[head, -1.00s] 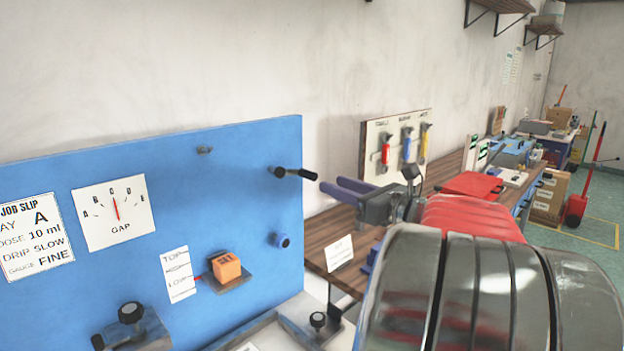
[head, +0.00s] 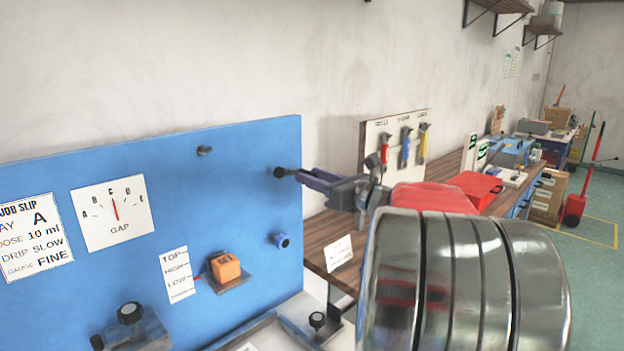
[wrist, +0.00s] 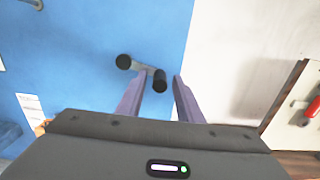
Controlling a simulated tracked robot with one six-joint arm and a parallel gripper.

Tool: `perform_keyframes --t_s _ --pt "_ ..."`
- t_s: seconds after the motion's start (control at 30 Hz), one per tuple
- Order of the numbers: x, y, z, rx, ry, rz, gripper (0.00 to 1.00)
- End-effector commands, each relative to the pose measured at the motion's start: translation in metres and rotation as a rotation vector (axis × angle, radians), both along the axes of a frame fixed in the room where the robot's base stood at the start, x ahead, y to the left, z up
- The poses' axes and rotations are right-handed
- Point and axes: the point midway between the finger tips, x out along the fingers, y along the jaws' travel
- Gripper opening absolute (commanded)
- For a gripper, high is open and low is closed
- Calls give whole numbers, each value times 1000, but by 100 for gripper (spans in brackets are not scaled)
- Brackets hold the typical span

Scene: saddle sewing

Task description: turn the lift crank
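A black crank (head: 281,172) sits on the right part of the blue panel (head: 180,160). In the wrist view its round hub end (wrist: 124,61) is at the upper left, and a short arm leads to its handle (wrist: 159,80). My gripper (head: 303,177) is at the crank from the right. In the wrist view its two purple fingers are apart, one on each side of the handle, with small gaps showing. In the head view the fingers hide most of the handle. An orange block (head: 225,268) is on a small ledge beside a TOP/HIGH/LOW scale (head: 177,275), near LOW.
A blue knob (head: 282,241) sticks out below the crank, and a small peg (head: 204,151) sits to its upper left. A black knob (head: 130,312) is at the lower left. A wooden bench (head: 345,232) with a tool board (head: 395,142) lies to the right.

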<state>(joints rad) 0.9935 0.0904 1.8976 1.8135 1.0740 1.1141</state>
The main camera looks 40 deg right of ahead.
Motion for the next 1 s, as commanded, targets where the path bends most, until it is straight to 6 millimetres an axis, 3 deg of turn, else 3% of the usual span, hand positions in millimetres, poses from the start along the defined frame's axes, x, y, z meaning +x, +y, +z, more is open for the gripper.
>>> perform_keyframes --t_s 0.47,0.77,0.8,1.0 --pt "0 0 0 0 0 1 0" --pt "0 1 0 0 0 1 0" --pt "-1 13 1 -1 -1 2 0" --pt "0 2 1 -2 -1 3 0"
